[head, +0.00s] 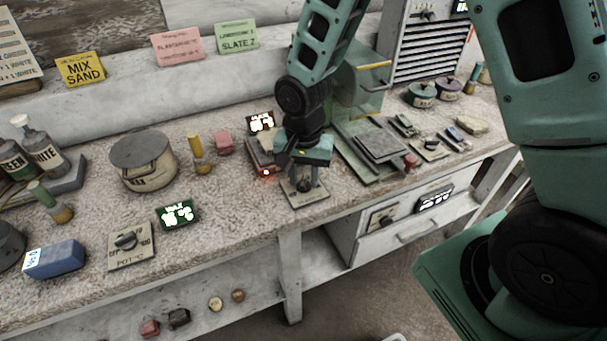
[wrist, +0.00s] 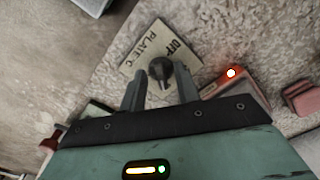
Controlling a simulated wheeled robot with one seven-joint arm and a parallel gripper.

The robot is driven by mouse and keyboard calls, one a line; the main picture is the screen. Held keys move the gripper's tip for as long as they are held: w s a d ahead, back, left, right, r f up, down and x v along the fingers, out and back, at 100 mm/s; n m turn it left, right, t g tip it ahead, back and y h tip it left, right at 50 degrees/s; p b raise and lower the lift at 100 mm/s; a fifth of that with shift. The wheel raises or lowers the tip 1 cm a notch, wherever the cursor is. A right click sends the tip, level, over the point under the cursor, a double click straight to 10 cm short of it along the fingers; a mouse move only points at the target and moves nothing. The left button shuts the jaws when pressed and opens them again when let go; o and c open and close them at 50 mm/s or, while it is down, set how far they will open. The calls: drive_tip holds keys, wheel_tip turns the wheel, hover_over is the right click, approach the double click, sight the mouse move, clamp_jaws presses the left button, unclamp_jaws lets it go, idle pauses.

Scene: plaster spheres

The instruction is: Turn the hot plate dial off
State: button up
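The hot plate dial is a dark knob (wrist: 161,72) on a pale panel (wrist: 140,55) marked "PLATE °C" and "OFF" in the wrist view. In the head view the panel (head: 309,198) lies near the bench's front edge, and my gripper mostly hides the knob. My gripper (wrist: 160,84) is open, pointing down over the panel. Its fingers stand either side of the knob with gaps showing; I cannot tell how far down they reach. The knob's pointer setting is unclear. The hot plate (head: 259,148) has a lit red lamp, also seen on the hot plate (wrist: 238,88) in the wrist view.
Left of my gripper are a similar dial panel (head: 131,247) marked "POT °C", a green display (head: 177,214) and a pot (head: 143,161). A dark display (head: 261,122) stands behind the hot plate. A green board with a grey slab (head: 380,145) lies close on the right.

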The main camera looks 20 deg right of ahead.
clamp_jaws()
